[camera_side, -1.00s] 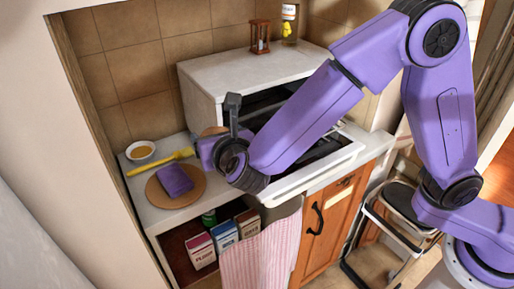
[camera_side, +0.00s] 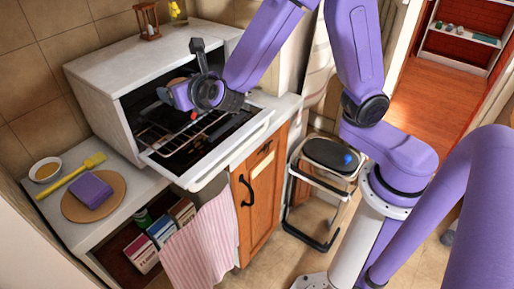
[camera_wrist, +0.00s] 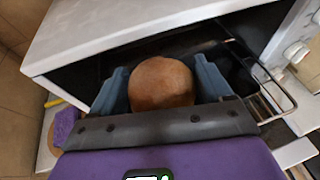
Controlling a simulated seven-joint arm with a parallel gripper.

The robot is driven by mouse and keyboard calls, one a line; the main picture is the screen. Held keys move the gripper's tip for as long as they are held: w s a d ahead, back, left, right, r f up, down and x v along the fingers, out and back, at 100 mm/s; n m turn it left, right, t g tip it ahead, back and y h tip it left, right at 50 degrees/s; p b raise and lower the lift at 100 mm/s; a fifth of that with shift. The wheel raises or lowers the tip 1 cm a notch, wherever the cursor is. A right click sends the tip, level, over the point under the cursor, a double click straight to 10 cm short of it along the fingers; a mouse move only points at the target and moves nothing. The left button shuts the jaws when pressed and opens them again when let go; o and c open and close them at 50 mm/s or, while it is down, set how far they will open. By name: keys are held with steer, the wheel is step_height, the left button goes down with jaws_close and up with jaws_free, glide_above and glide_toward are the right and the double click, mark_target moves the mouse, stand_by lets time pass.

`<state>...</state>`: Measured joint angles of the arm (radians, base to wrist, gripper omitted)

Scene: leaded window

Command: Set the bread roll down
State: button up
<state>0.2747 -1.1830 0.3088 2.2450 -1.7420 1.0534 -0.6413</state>
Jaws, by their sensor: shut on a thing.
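The bread roll (camera_wrist: 162,83) is round and brown, and sits between the two blue fingers of my gripper (camera_wrist: 164,80) in the wrist view. My gripper is shut on it. In the side view my gripper (camera_side: 172,94) is at the mouth of the white oven (camera_side: 105,90), above the wire rack (camera_side: 172,138). Only a small brown top of the roll (camera_side: 176,82) shows there behind the gripper. The roll appears to be held above the rack, but the gap beneath it is hidden.
The oven door (camera_side: 215,165) is folded down. On the counter left are a round board (camera_side: 115,205) with a purple sponge-like block (camera_side: 91,190), a yellow brush (camera_side: 72,175) and a bowl (camera_side: 45,170). A striped towel (camera_side: 200,245) hangs below. A step stool (camera_side: 325,160) stands right.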

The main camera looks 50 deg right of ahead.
steer(key=shift+m+h, duration=0.4)
steer(key=shift+m, duration=0.1)
steer(key=s+d, duration=0.1)
steer(key=d, duration=0.4)
steer(key=s+d+f, duration=0.1)
steer(key=s+d, duration=0.1)
steer(key=d, duration=0.2)
steer(key=s+d, duration=0.1)
steer(key=d, duration=0.4)
steer(key=shift+s+d+f, duration=0.25)
steer(key=shift+s+d, duration=0.05)
steer(key=shift+r, duration=0.1)
